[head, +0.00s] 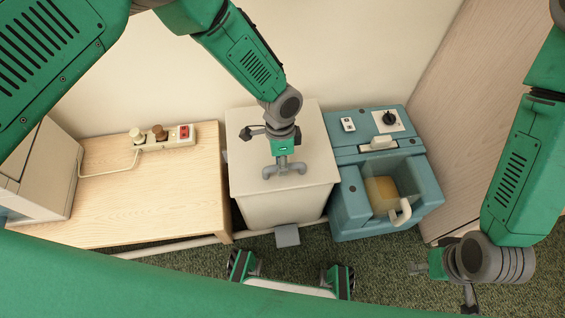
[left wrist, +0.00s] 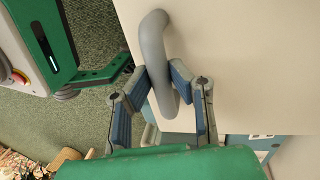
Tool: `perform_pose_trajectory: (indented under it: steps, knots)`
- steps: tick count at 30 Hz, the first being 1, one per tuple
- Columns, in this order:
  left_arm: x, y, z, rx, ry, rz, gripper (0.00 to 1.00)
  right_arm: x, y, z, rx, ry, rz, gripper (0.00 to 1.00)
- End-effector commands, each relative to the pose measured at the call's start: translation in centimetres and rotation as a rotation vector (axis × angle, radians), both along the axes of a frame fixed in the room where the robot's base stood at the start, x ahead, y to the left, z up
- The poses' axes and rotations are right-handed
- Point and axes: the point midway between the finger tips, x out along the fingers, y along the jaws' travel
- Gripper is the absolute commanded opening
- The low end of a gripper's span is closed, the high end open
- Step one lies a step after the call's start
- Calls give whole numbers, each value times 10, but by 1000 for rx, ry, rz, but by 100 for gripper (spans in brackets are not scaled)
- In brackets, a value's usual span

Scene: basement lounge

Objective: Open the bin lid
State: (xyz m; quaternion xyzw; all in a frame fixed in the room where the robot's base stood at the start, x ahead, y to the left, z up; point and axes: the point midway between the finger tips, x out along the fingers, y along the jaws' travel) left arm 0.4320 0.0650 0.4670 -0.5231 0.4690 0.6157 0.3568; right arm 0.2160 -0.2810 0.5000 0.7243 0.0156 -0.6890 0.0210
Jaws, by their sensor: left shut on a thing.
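The bin is a cream box (head: 280,208) against the wall, with a flat cream lid (head: 245,183) lying level on top. The lid's pale surface also fills much of the left wrist view (left wrist: 245,60). A grey curved handle (head: 298,168) is on the lid; it shows as a bent bar in the left wrist view (left wrist: 151,38). My left gripper (head: 284,166) is over the lid, and its blue-padded fingers (left wrist: 164,78) are shut on the handle, one on each side. My right gripper (head: 424,267) hangs away at the lower right; its fingers are too unclear to read.
A blue-green unit (head: 350,205) with a yellowish container (head: 381,193) and a knob stands close on the bin's right. A wooden table (head: 160,190) with a power strip (head: 165,137) is on the left. A grey pedal (head: 287,235) juts out at the bin's foot over the carpet.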

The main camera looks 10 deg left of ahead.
Motion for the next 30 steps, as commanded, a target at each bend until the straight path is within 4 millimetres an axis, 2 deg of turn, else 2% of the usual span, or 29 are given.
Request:
perform_pose_trajectory:
  steps: [8, 15, 21, 30]
  knots:
    - [15, -4, 31, -56, 79, 11, 0, 0, 0, 7, 0, 0, 0, 40]
    - [35, 2, 77, -57, 90, 7, 0, 0, 0, 25, 0, 0, 0, 40]
    - [55, 8, 107, -55, 90, 7, 0, 0, 0, 35, 0, 0, 0, 40]
    - [79, 17, 132, -57, 93, 7, 0, 0, 0, 39, 0, 0, 0, 40]
